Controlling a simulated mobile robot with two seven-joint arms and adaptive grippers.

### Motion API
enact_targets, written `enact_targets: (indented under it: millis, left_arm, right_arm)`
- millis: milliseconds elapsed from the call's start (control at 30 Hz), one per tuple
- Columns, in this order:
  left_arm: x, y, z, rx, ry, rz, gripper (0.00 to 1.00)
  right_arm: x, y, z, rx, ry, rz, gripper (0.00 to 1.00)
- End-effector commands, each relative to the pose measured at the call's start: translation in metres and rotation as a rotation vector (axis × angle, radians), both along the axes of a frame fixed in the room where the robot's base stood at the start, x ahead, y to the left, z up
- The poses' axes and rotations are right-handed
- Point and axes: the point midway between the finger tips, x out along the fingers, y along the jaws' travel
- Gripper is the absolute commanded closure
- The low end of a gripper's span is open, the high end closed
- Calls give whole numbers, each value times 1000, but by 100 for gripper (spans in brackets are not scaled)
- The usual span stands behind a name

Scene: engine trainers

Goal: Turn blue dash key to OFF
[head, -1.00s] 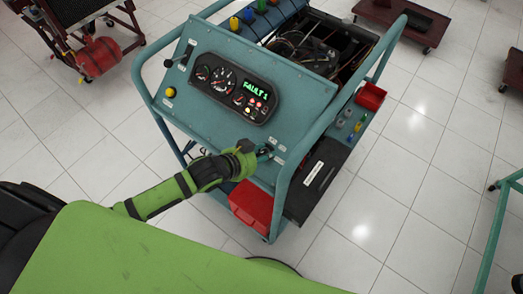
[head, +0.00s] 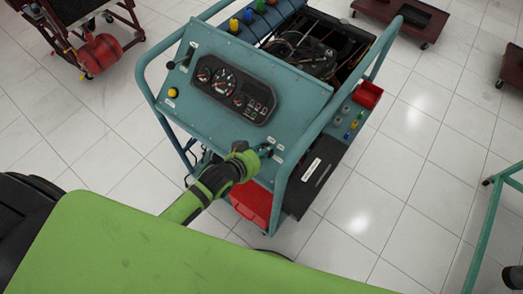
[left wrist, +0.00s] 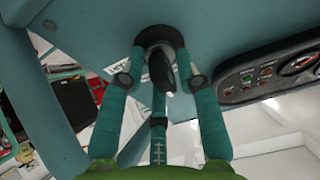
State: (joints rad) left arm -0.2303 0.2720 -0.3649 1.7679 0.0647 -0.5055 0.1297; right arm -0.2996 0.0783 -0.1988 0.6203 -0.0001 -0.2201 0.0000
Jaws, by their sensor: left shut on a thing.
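The blue dash panel (head: 215,115) is the sloped teal front of the engine trainer cart. The dash key (left wrist: 162,72) shows in the left wrist view as a dark grip in a round black switch (left wrist: 160,38). My left gripper (head: 262,151) is at the panel's lower right corner. In the left wrist view my left gripper (left wrist: 160,80) has a finger on each side of the key and is shut on it. In the head view the gripper hides most of the key. The gauge cluster (head: 233,90) is dark, with no lit text on its display. My right gripper is not in view.
Teal frame rails (head: 318,125) run close to the right of the gripper. A red bin (head: 252,204) sits below it. A lever (head: 178,62) and a yellow button (head: 173,92) are on the panel's left side.

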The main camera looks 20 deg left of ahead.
Motion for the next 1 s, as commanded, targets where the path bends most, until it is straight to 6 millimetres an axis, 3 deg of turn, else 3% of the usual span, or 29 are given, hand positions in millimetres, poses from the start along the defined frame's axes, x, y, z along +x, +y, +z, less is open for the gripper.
enact_targets:
  millis: [367, 400, 767, 1000]
  left_arm:
    - [-1, -1, -1, -6, 3, 2, 99]
    - [-1, -1, -1, -6, 3, 2, 56]
    - [-2, 0, 1, -4, 2, 2, 56]
    - [-26, 9, 19, -3, 2, 2, 56]
  right_arm:
    - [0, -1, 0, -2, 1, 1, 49]
    - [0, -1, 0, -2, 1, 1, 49]
    - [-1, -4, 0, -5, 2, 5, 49]
    - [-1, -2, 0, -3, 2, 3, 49]
